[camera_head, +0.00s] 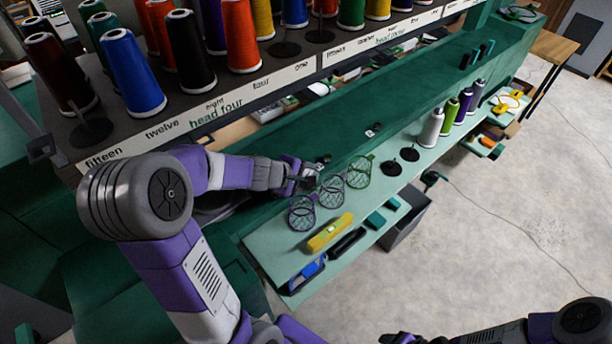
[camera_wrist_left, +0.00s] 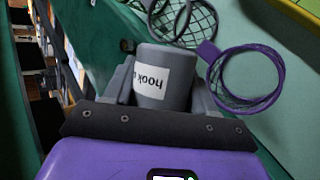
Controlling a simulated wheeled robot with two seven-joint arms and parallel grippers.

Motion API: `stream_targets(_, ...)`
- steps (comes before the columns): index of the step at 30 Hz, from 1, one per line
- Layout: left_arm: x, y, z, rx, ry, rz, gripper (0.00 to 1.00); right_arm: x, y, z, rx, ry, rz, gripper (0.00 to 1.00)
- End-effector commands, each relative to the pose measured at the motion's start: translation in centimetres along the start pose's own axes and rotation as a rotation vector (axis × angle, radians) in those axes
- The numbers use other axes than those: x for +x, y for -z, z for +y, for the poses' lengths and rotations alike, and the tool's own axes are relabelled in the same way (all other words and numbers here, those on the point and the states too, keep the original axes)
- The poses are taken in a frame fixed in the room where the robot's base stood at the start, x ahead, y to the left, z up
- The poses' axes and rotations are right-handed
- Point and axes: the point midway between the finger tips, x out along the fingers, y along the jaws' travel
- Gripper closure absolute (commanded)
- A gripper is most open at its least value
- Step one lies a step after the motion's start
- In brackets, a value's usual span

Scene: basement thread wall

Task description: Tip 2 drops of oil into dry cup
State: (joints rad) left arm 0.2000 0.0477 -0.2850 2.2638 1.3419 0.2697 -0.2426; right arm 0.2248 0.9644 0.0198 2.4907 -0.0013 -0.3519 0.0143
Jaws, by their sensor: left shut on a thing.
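My left gripper (camera_head: 304,178) is shut on a grey cup (camera_wrist_left: 166,57) with a white label (camera_wrist_left: 152,80) reading "hook" and a partly cut-off letter. In the left wrist view the cup is between the two fingers; its inside is hidden. In the head view the gripper is beside the green ledge, just above the wire baskets, and the cup is hard to make out. A small dark item (camera_head: 373,130) sits farther along the ledge; I cannot tell what it is. My right gripper (camera_head: 400,339) is cut off at the bottom edge. I cannot identify oil or a dry cup.
Purple (camera_head: 301,212), grey (camera_head: 331,192) and green (camera_head: 358,171) wire baskets stand close to my left gripper. A yellow box (camera_head: 330,232) lies on the pale shelf (camera_head: 280,242). Thread cones (camera_head: 132,70) crowd the upper rack.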

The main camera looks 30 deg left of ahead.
Motion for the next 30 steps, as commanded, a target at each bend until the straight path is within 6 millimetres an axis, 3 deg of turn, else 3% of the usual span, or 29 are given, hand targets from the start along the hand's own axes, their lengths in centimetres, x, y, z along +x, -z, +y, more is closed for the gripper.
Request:
stream_targets(6,0.1,0.2,-0.1,0.116,0.049,0.122,0.76,-0.2,0.0,-0.1,0.0,0.0,0.0,0.36)
stream_targets(17,0.0,0.1,-0.2,0.133,0.056,0.142,0.76,-0.3,0.0,-0.1,0.0,0.0,0.0,0.36)
stream_targets(30,-1.6,-4.8,-0.1,0.322,0.136,0.338,0.76,-3.6,-0.2,-1.3,0.0,0.0,0.0,0.36)
